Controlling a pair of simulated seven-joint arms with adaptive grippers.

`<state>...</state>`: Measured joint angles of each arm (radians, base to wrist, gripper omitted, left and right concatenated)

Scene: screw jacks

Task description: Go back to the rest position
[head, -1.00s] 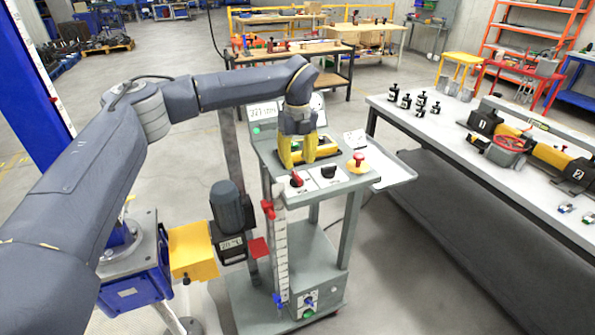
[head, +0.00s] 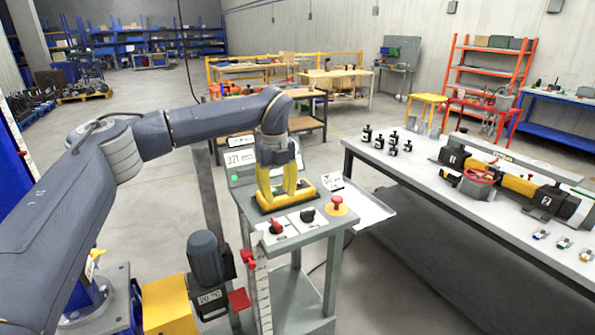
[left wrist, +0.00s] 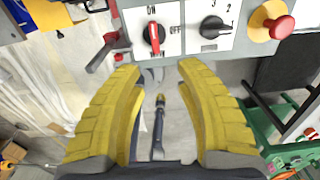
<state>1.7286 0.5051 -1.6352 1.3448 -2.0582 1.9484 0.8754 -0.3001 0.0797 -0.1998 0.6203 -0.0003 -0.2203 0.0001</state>
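My left gripper (head: 277,187) hangs over the top of the grey control console (head: 320,230), with its yellow fingers pointing down. In the left wrist view its two fingers (left wrist: 160,75) stand apart with nothing held between them. A red-handled switch (head: 276,227), a black knob (head: 307,215) and a red button on a yellow base (head: 337,203) sit on the console's front panel. The left wrist view shows the same red switch (left wrist: 153,36), black knob (left wrist: 212,27) and red button (left wrist: 283,28) beyond the fingers. My right gripper is not in view.
A display (head: 240,160) stands behind the gripper. A grey motor (head: 207,258) and yellow block (head: 170,305) are at lower left. A white table (head: 420,165) with black jacks (head: 393,143) and a larger yellow-and-black jack (head: 520,185) is at right. Floor lies open behind the console.

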